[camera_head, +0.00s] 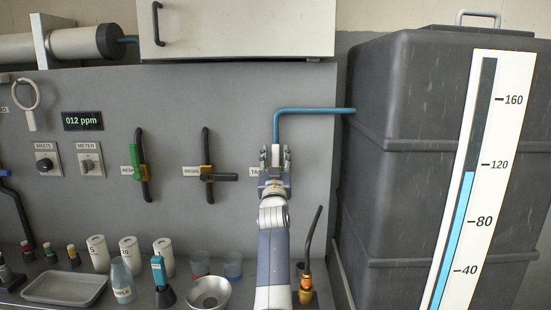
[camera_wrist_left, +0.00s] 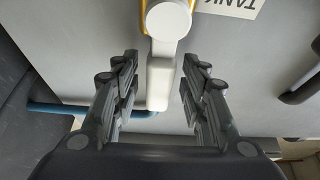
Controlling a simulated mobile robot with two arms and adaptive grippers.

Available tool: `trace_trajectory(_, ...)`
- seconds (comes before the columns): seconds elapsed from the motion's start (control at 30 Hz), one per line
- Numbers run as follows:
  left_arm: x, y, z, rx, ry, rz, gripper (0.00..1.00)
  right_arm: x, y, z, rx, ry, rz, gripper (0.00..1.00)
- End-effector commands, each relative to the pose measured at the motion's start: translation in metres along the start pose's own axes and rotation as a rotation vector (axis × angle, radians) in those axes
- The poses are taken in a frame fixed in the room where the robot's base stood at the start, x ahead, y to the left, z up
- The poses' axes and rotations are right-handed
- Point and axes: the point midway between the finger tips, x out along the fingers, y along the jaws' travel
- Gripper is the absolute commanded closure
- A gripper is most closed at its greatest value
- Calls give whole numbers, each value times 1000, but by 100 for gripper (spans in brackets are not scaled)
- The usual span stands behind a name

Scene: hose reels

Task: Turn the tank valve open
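The tank valve has a white handle (camera_wrist_left: 160,82) on a round white hub with yellow behind it. In the head view the handle (camera_head: 276,153) shows as a small pale bar, mostly hidden by my left gripper (camera_head: 275,160). The TANK label (camera_wrist_left: 232,6) is upside down in the left wrist view and partly covered in the head view. My left gripper (camera_wrist_left: 160,66) is open, with one finger on each side of the handle and a narrow gap on both sides. My right gripper is not in view.
A blue pipe (camera_head: 310,110) runs from above the valve to the big dark tank (camera_head: 400,90) at right, which bears a level gauge (camera_head: 477,190). Another valve (camera_head: 207,172) is left of the gripper. Cups, a bowl (camera_head: 208,292) and a torch-like tool (camera_head: 306,280) stand below.

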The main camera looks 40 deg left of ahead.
Motion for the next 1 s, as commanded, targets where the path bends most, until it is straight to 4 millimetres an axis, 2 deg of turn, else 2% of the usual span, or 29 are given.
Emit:
trace_trajectory(0.13, -2, 0, 0, 1, 1, 0, 60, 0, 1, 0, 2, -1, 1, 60)
trace_trajectory(0.27, -13, 0, 1, 3, 0, 1, 60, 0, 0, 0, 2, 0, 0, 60)
trace_trajectory(0.7, -91, 0, 1, 0, -1, 0, 60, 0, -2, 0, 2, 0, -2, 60)
trace_trajectory(0.83, -108, 0, 1, 0, -1, 0, 60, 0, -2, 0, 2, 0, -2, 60)
trace_trajectory(1.0, -119, 0, 0, 0, 0, 0, 60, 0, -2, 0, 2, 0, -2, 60)
